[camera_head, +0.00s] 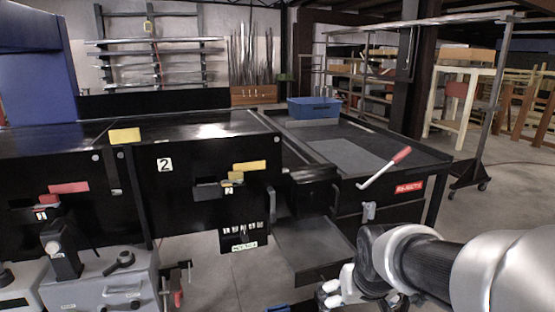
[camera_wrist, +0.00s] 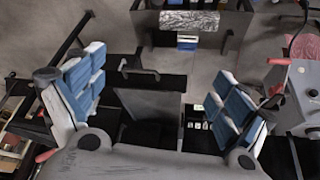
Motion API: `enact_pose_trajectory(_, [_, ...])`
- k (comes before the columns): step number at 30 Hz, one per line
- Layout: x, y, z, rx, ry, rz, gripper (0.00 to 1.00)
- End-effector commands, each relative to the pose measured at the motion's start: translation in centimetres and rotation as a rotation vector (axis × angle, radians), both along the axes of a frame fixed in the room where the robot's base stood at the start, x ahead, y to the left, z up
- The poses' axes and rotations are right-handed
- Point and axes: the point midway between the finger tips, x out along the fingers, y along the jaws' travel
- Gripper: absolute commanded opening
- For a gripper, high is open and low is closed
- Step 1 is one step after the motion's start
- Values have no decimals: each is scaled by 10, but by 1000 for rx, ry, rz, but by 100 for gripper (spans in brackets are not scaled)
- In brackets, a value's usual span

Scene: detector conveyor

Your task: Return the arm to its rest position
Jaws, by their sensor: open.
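My arm reaches in from the lower right in the head view, folded low in front of the conveyor's right end. Only part of my gripper (camera_head: 338,287) shows there, near the lower edge beside my wrist. In the wrist view my gripper (camera_wrist: 160,98) has its two blue-padded fingers wide apart, with nothing between them. Behind the fingers, the wrist view shows dark machine parts and grey floor. No held object shows in either view.
The black conveyor (camera_head: 200,130) fills the left and middle. A blue bin (camera_head: 314,107) stands on the reject table (camera_head: 430,157), where a red-handled tool (camera_head: 385,167) also shows. A grey box (camera_head: 105,283) is at lower left. Open floor (camera_head: 490,215) lies at right.

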Motion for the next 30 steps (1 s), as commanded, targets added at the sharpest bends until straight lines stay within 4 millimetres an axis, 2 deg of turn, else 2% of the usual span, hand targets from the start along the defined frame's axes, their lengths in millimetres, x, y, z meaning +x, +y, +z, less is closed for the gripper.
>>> enact_pose_trajectory(1, [-23, 2, 15, 4, -7, -3, 93])
enact_pose_trajectory(6, [-100, 7, 38, 19, 9, -11, 93])
enact_pose_trajectory(9, [-141, 11, 42, 30, 20, -14, 93])
enact_pose_trajectory(13, [-180, 14, 40, 40, 29, -15, 93])
enact_pose_trajectory(18, [-203, 15, 37, 46, 38, -15, 93])
enact_pose_trajectory(30, [-206, 16, 36, 47, 40, -15, 93])
